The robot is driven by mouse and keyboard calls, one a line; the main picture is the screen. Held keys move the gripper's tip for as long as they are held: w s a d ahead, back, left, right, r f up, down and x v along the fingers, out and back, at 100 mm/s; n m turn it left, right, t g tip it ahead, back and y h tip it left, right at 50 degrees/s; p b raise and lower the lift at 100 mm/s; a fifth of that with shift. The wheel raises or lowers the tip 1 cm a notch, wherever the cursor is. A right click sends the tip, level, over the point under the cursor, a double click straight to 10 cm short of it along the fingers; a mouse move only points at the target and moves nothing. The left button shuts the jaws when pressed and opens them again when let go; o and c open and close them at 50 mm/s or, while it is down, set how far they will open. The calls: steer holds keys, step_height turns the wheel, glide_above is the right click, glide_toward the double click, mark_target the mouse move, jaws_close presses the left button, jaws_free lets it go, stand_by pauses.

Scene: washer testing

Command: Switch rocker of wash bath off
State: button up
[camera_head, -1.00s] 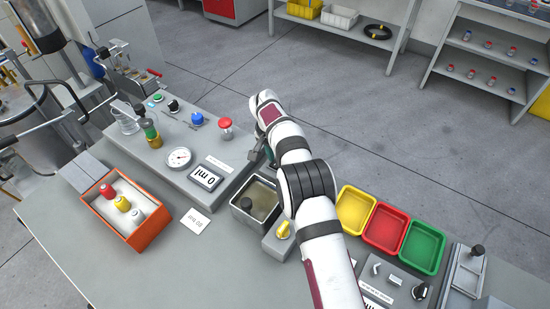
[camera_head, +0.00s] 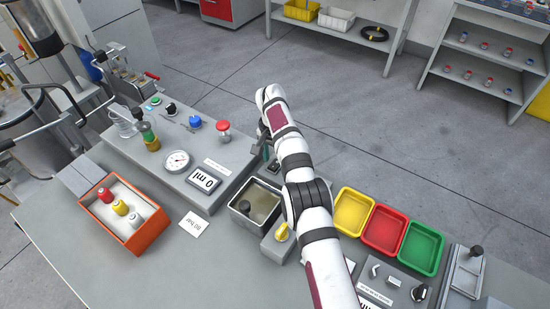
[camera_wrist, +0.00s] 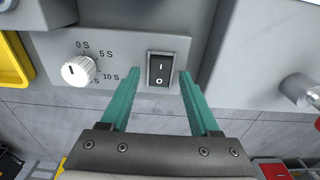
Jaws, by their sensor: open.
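The black rocker switch (camera_wrist: 160,70) sits in a grey panel in the wrist view, with I on its upper half and O on its lower half. I cannot tell which half is pressed in. My gripper (camera_wrist: 160,76) has two teal fingers, open and empty, with one tip on each side of the rocker in the picture. Contact cannot be made out. In the head view my gripper (camera_head: 267,153) points down behind the wash bath (camera_head: 239,208), a metal basin with dark liquid. My arm partly covers that area.
A white timer knob (camera_wrist: 78,70) is left of the rocker. A silver cylinder (camera_wrist: 299,88) projects at the right. Yellow (camera_head: 354,212), red (camera_head: 384,229) and green (camera_head: 421,247) trays stand right of my arm. A grey console with a gauge (camera_head: 177,161) is on the left.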

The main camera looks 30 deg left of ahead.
mark_target(274, 165)
steer(key=r, duration=0.7)
steer(key=shift+s+r, duration=0.25)
steer(key=d+r+m, duration=0.2)
steer(key=d+r, duration=1.2)
steer(key=d, duration=0.4)
steer(key=s+d+r+m+g+y, duration=0.15)
steer(key=s+d+r, duration=0.25)
steer(key=s+d, duration=0.75)
steer(key=s+d+f+m, duration=0.1)
steer(key=s+d+f, duration=0.2)
steer(key=s, duration=0.6)
steer(key=s+d+f+m, duration=0.1)
steer(key=s+d+f, duration=0.2)
steer(key=s, duration=0.6)
steer(key=shift+s+d+f, duration=0.15)
steer(key=shift+d+f, duration=0.15)
steer(key=shift+d, duration=0.5)
